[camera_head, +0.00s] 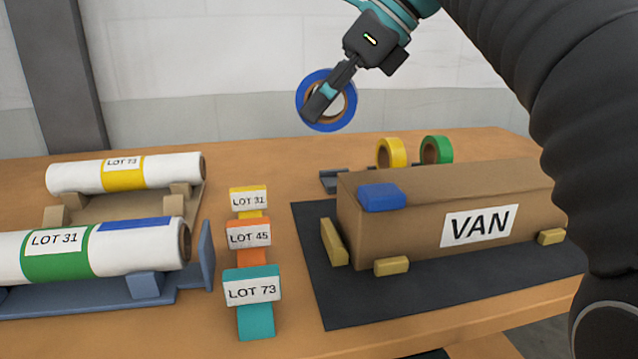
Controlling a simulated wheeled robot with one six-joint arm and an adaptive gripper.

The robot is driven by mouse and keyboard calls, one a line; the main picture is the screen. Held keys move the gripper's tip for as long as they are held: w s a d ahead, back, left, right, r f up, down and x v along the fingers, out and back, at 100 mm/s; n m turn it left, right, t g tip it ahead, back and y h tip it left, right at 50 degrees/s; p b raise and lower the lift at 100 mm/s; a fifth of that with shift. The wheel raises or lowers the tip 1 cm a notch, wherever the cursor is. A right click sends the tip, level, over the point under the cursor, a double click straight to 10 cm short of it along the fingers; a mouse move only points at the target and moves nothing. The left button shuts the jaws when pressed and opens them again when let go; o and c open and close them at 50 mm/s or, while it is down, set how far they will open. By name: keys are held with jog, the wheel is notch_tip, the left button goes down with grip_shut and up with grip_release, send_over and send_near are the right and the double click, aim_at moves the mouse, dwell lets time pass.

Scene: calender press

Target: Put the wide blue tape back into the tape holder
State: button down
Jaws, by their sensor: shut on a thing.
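The wide blue tape (312,89) is a roll with a brown core, held up in the air above the back of the table. My gripper (318,103) is shut on the blue tape, with one finger across its front face. The tape holder (330,180) shows as a dark grey piece at the back of the table, partly hidden behind the carton. A yellow tape roll (391,153) and a green tape roll (437,150) stand upright to the right of its visible end. The held tape is above and apart from the holder.
Lot cards (250,285) stand mid-table. White rolls (125,172) rest on cradles at left. My arm fills the right side.

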jog(key=w+d+f+m+t+h, duration=0.15)
jog(key=w+d+m+h, duration=0.25)
jog(key=w+d, duration=0.75)
jog(key=a+f, duration=0.2)
jog(key=a, duration=0.1)
jog(key=w+a+f+b, duration=0.1)
jog(key=a+f, duration=0.1)
jog(key=a, duration=0.1)
jog(key=a+f, duration=0.3)
jog(key=shift+w+a, duration=0.25)
jog(key=shift+a, duration=0.05)
jog(key=shift+a+f, duration=0.1)
jog(key=shift+f, duration=0.1)
jog(key=shift+f+b, duration=1.05)
jog(key=shift+f, duration=0.8)
jog(key=shift+f, duration=0.55)
jog(key=c, duration=0.9)
grip_release()
jog(key=shift+r, duration=0.1)
